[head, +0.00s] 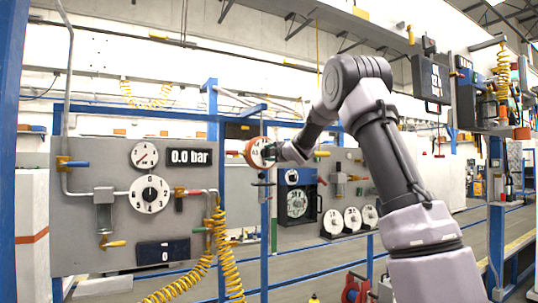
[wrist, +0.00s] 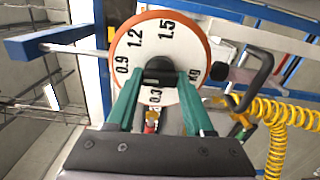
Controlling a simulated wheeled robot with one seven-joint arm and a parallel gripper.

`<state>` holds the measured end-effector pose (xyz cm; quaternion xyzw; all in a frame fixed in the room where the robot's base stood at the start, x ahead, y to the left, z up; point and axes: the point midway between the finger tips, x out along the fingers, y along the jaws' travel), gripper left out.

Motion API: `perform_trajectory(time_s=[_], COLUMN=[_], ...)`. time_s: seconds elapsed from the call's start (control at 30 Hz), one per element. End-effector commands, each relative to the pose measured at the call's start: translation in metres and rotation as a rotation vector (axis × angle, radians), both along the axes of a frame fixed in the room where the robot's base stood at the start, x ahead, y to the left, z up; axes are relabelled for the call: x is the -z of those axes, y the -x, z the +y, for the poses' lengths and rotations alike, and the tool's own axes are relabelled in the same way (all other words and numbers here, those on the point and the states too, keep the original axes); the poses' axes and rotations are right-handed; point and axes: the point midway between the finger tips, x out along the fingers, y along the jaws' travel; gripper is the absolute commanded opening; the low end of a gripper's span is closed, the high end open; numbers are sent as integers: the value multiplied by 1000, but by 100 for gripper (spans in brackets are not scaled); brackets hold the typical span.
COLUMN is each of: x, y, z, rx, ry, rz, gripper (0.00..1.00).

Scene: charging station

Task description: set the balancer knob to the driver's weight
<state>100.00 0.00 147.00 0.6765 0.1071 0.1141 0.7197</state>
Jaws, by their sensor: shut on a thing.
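The balancer knob is a round white dial with an orange rim and black numbers, seen at mid-left of the head view (head: 258,147). In the wrist view it fills the top middle (wrist: 142,42), with 0.9, 1.2, 1.5, kg and 0.3 readable; 1.5 is near the top and 0.3 lies between my fingers. My gripper (head: 276,152) reaches it from the right. In the wrist view its green fingers (wrist: 160,76) are shut on the dark hub at the dial's centre. I cannot make out the driver's weight or a clear pointer mark.
A grey panel (head: 80,215) with gauges, a "0.0 bar" display (head: 190,156) and coiled yellow hoses stands left. Several white dials (head: 332,221) sit behind my arm. Blue posts (head: 212,110) frame the station. A dark display box (head: 432,80) hangs upper right.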

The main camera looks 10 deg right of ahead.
Motion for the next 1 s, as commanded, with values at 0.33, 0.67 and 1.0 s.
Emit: perform_trajectory(time_s=[0.33,0.67,1.0], x=[1,1,2], y=[0,0,0], z=[-1,-1,-1], rx=[2,1,2], ry=[-314,-583,-755], rz=[104,192,248], gripper=[0,0,0])
